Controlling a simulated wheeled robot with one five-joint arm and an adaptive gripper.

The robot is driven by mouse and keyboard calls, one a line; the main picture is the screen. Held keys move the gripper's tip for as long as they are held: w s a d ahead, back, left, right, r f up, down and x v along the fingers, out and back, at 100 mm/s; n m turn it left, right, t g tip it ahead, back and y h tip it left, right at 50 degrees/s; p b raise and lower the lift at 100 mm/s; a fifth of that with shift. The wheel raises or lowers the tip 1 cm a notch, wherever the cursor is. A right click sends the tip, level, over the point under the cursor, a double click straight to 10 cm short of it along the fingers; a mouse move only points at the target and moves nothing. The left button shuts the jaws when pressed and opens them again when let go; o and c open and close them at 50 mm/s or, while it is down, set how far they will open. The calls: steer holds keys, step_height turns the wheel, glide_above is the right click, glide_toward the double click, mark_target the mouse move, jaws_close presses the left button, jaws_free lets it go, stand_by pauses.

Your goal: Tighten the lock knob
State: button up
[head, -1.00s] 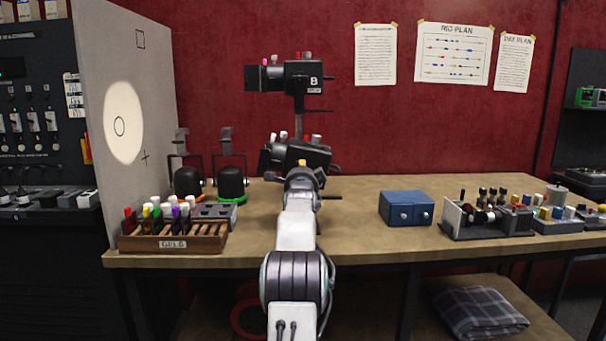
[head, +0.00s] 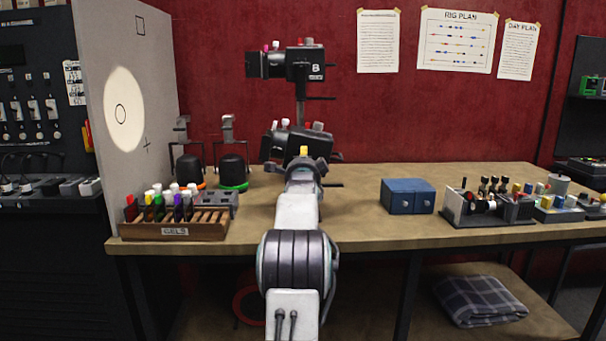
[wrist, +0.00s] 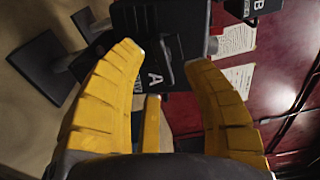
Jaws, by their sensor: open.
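Lamp A (wrist: 150,60) is a black housing marked with a white A. In the head view it is the lower lamp (head: 312,142) on the stand, partly hidden by my gripper (head: 303,158). In the wrist view my gripper (wrist: 167,55) is open, its yellow fingers on either side of lamp A's face, with nothing clearly held. A dark bar-like part (wrist: 164,62) on lamp A lies between the fingertips; I cannot tell if it is the lock knob or whether the fingers touch the lamp.
A blue box (head: 408,197) and a control unit (head: 485,208) stand right. Bare tabletop (head: 350,215) lies between.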

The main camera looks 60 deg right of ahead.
steer(key=v, duration=0.9)
steer(key=shift+f, duration=0.1)
stand_by(0.7)
